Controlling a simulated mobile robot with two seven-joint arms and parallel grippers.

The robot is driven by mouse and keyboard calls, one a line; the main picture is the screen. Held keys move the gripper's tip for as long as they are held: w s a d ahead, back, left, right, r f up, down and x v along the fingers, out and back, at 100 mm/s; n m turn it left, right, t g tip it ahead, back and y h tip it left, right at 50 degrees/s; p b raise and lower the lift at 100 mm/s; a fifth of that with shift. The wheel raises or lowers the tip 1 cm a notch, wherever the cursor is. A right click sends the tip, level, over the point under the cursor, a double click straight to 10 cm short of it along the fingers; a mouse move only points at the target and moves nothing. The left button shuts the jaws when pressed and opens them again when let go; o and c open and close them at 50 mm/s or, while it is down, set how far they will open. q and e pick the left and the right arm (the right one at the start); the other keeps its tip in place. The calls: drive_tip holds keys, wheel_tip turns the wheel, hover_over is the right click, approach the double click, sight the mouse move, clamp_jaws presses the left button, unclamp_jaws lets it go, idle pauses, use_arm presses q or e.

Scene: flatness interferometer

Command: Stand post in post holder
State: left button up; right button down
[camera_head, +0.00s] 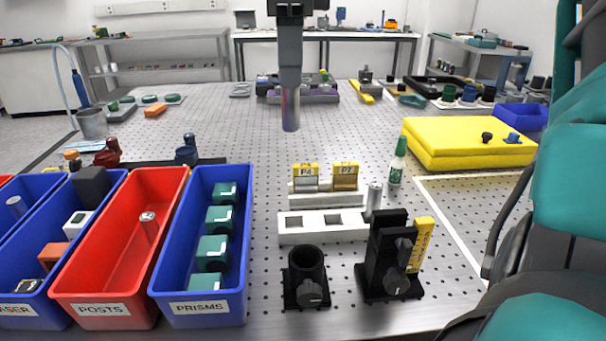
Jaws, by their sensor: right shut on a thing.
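My right gripper (290,82) hangs down from the top middle of the head view, its fingers seen edge-on. It is shut on a shiny metal post (290,110), which points straight down above the perforated table. The black post holder (304,268), a round open-topped cylinder with a knob, stands near the table's front edge. The post appears well above and beyond it, not touching it. The post's upper end is hidden by the fingers. My left gripper is not in view.
A red posts bin (82,308) holds another post (148,226). A blue prisms bin (206,310) stands left of the holder. A black knobbed mount (391,254) stands close on its right, a white slotted block (290,234) behind.

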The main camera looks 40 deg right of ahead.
drive_tip(key=s+a+r+m+b, duration=0.2)
drive_tip(key=s+a+m+b, duration=0.4)
drive_tip(key=m, duration=0.6)
drive_tip(key=m+b, duration=0.3)
drive_tip(key=m, duration=0.1)
hover_over(306, 274)
drive_tip(key=w+d, duration=0.2)
wheel_tip(306, 274, down, 16)
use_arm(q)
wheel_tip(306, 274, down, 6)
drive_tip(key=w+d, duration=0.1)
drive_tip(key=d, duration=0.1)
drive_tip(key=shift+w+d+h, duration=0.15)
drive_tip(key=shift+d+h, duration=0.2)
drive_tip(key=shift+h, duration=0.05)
use_arm(e)
drive_tip(key=shift+s+a+f, duration=0.1)
drive_tip(key=shift+s+f, duration=0.05)
drive_tip(key=shift+f, duration=1.75)
use_arm(q)
drive_tip(key=shift+b, duration=0.3)
use_arm(e)
drive_tip(key=shift+f, duration=0.1)
drive_tip(key=shift+f, duration=0.15)
drive_tip(key=c, duration=0.9)
unclamp_jaws()
